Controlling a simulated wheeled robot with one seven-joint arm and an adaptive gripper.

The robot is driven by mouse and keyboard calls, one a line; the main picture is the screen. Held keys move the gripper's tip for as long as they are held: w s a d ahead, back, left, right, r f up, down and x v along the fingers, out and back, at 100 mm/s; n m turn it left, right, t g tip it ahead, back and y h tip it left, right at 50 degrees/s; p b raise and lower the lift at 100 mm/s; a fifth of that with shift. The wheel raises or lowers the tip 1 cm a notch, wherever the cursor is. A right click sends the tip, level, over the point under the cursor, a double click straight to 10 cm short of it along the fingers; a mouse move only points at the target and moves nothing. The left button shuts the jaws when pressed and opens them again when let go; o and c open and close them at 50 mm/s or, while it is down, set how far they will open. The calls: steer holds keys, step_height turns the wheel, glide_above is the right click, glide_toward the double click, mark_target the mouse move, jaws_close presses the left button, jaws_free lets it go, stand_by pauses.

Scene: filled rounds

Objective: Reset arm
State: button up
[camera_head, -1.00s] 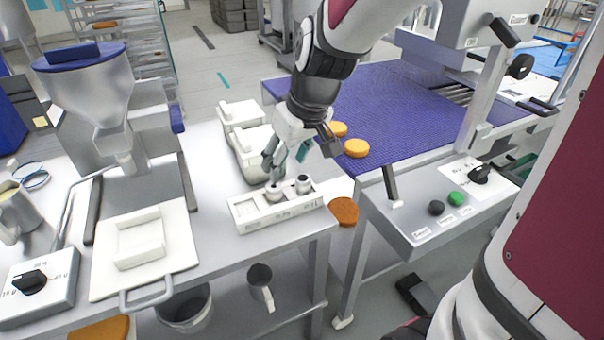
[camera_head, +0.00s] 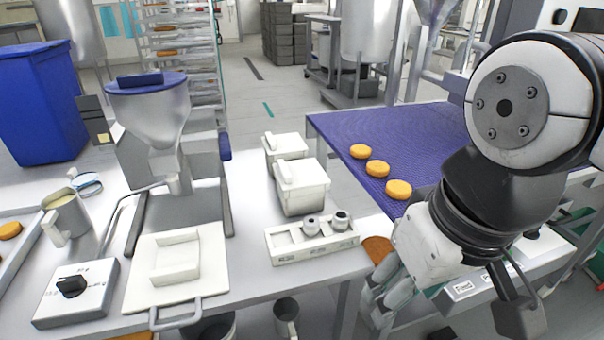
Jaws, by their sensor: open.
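My arm reaches in from the right, and my gripper (camera_head: 380,305) hangs at the lower right, in front of the table's right end. Its fingers are open and I see nothing between them. The gripper is apart from the white holder (camera_head: 290,253), which stands on the table to its left.
A purple conveyor (camera_head: 340,135) carries three orange rounds (camera_head: 377,168) behind my arm. White lidded containers (camera_head: 303,187), a hopper machine (camera_head: 150,110), a white tray (camera_head: 205,262) and a dial box (camera_head: 75,292) stand on the table. Floor shows beyond.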

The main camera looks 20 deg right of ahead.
steer(key=shift+r, duration=0.15)
step_height(320, 180, up, 9)
steer(key=t+p, duration=0.1)
steer(key=p, duration=0.7)
steer(key=shift+r+t, duration=0.15)
steer(key=shift+t, duration=0.25)
steer(key=shift+d, duration=0.15)
